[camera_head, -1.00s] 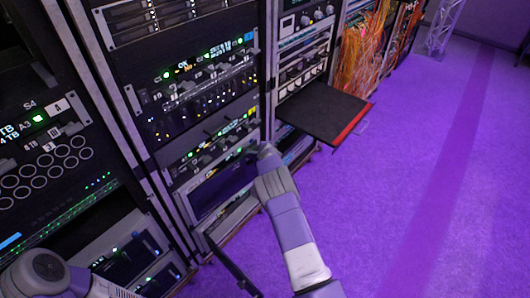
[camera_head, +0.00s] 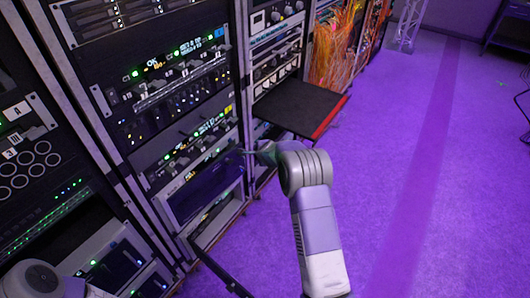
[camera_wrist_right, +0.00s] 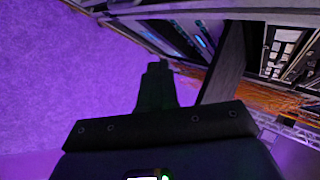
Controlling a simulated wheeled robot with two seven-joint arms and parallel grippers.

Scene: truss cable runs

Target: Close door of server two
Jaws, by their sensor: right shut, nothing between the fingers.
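Server racks stand in a row along the left of the head view. The middle rack (camera_head: 165,110) has lit panels and a dark bluish panel (camera_head: 203,190) low down. A thin dark bar (camera_head: 220,268) juts from its foot toward me; it looks like the edge of an open door, but I cannot tell for sure. My right gripper (camera_head: 245,151) is just in front of this rack, at its right edge, small and partly hidden by my wrist. In the wrist view the right gripper (camera_wrist_right: 155,85) is shut and empty, beside a dark upright strip (camera_wrist_right: 224,62). My left gripper is out of view.
A dark shelf with a red edge (camera_head: 299,108) sticks out from the rack on the right, above and close to my right wrist. Orange cables (camera_head: 335,50) hang farther back. The purple floor (camera_head: 400,200) on the right is clear.

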